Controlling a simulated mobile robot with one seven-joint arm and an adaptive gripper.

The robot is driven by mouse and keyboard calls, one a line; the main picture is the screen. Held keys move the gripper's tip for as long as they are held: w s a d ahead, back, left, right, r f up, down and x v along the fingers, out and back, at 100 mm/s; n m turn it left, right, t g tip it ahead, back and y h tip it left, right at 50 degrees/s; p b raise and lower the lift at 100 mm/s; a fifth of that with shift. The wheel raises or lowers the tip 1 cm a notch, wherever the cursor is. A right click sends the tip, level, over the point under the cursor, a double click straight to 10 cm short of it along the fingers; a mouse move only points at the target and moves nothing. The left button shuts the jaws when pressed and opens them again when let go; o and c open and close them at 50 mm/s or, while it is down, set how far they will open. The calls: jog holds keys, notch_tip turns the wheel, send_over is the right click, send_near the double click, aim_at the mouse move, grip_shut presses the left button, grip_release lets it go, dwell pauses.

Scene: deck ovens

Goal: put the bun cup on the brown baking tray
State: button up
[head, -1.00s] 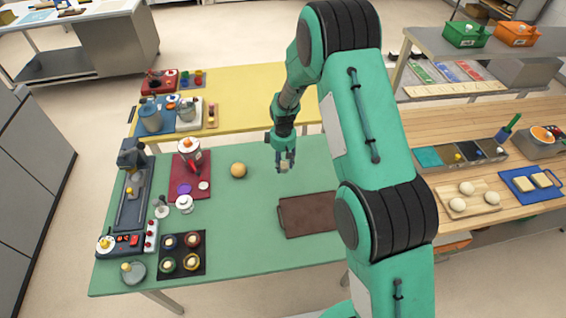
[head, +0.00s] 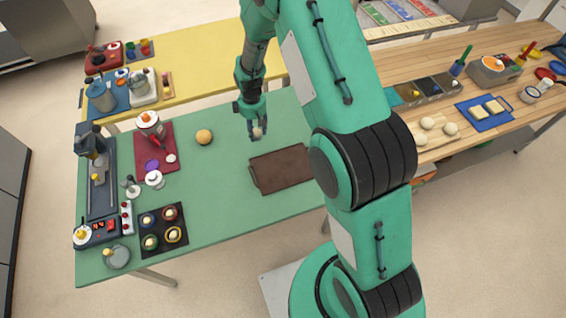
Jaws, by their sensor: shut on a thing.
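My gripper (head: 257,133) points down over the green table, just beyond the far edge of the brown baking tray in the picture. It is shut on a small pale thing, which looks like the bun cup (head: 257,132); the fingers hide part of it. The brown baking tray (head: 285,170) lies flat on the green table, its top bare where it shows. My arm passes close to its right end in the picture. The exact height of the bun cup above the table cannot be told.
A round orange-brown ball (head: 204,137) sits on the green table (head: 215,200) left of my gripper. A black mat (head: 161,229) with several small cups lies at front left. A red mat (head: 141,142) carries a mixer-like device and small items. Free table surrounds the brown tray's left side.

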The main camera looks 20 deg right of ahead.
jog(key=s+d+p, duration=0.1)
jog(key=s+d, duration=0.2)
jog(key=s, duration=1.2)
jog(key=s+d, duration=0.3)
jog(key=s, duration=1.3)
jog(key=shift+d+r+p, duration=0.15)
jog(key=shift+d+p, duration=0.05)
jog(key=shift+p, duration=0.2)
send_over(284, 168)
jog(key=shift+w+f, duration=0.15)
jog(key=shift+f, duration=0.6)
jog(key=shift+f, duration=1.75)
jog(key=shift+f, duration=0.15)
jog(key=o, duration=1.2)
jog(key=shift+c, duration=0.2)
